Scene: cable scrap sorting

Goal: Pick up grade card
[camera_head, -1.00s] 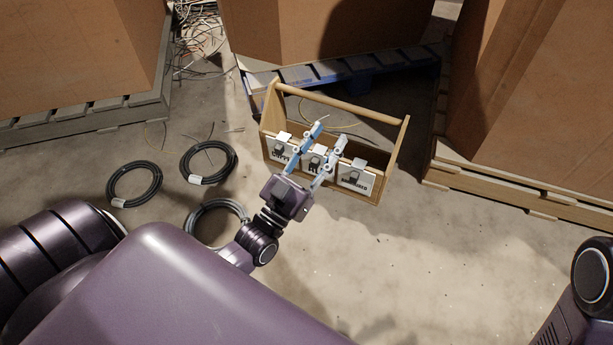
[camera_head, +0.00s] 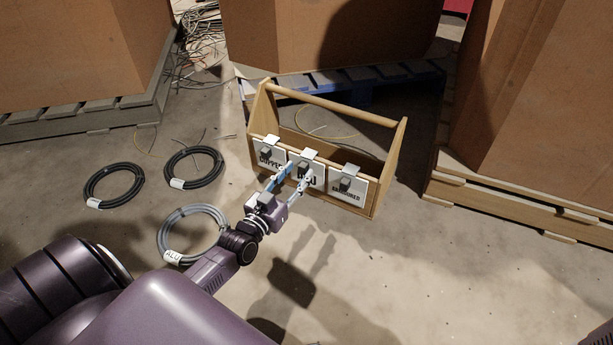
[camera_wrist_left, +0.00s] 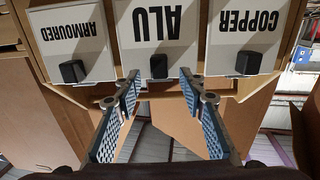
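Three white grade cards hang on the front of a wooden tote (camera_head: 384,165): COPPER (camera_head: 267,155), ALU (camera_head: 312,182) and ARMOURED (camera_head: 346,190). Each has a dark block on its face. In the left wrist view the ALU card (camera_wrist_left: 160,24) is in the middle, upside down, with its black block (camera_wrist_left: 158,66) in line with the gap between my fingertips. My left gripper (camera_head: 300,171) is open and empty in front of the ALU card; its open fingers also show in the left wrist view (camera_wrist_left: 160,78). Contact with the block cannot be told. My right gripper is out of view.
Two black cable coils (camera_head: 114,205) (camera_head: 218,178) and a grey coil tagged ALU (camera_head: 161,235) lie on the floor at left. Large cardboard boxes on pallets (camera_head: 60,122) stand behind and at right. The floor right of my left gripper is clear.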

